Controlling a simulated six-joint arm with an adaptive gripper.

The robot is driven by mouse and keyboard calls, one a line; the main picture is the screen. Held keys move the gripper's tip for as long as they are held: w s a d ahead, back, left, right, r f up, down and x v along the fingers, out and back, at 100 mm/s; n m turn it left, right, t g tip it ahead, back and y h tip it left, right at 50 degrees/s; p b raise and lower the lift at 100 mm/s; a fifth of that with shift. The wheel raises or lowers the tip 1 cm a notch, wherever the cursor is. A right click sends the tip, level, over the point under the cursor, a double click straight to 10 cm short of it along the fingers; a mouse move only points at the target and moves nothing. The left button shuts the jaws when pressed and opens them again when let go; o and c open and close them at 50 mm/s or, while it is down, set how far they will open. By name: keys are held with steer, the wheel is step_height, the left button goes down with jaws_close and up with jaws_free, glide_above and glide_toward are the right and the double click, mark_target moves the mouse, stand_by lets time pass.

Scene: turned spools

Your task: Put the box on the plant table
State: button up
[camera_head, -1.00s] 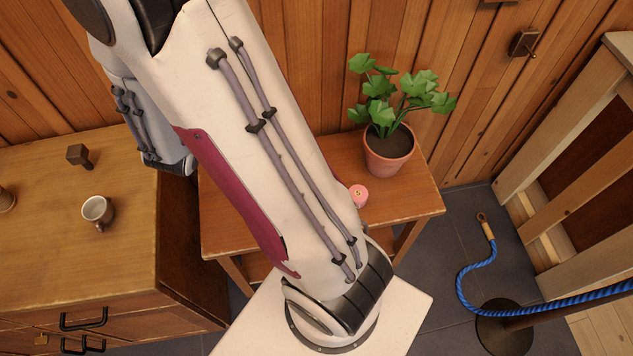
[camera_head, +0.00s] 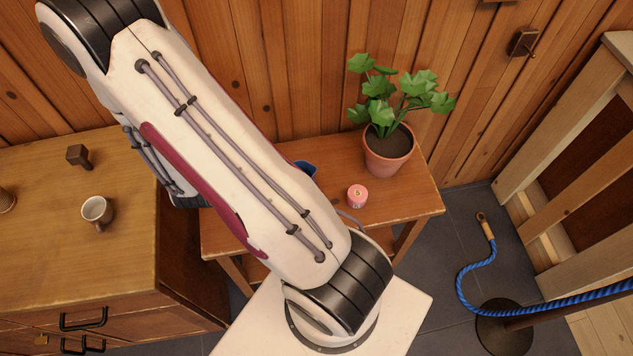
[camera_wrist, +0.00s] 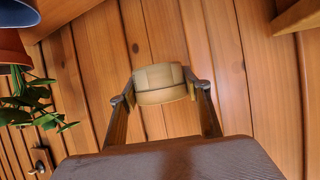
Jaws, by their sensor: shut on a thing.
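The plant table (camera_head: 410,203) is a small orange-brown wooden table against the plank wall. My gripper (camera_wrist: 160,88) shows only in the wrist view, with its two dark fingers shut on a small tan, rounded box (camera_wrist: 163,83) with a dark seam. The wood wall lies behind the box in that view. In the head view my arm hides the gripper and the box. The table stands at the top left of the wrist view (camera_wrist: 58,10), apart from the box.
A potted plant (camera_head: 388,150) stands at the table's back right. A small pink item (camera_head: 357,196) and a partly hidden blue container (camera_head: 306,169) are also on it. The front right top is clear.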

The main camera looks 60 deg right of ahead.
step_height(320, 180, down, 12)
stand_by(0.6)
stand_by(0.5)
steer(key=shift+f, duration=2.8)
steer(key=shift+f, duration=0.1)
steer(key=shift+f, duration=2)
steer(key=shift+f, duration=0.15)
steer(key=o, duration=1)
steer(key=shift+r, duration=0.2)
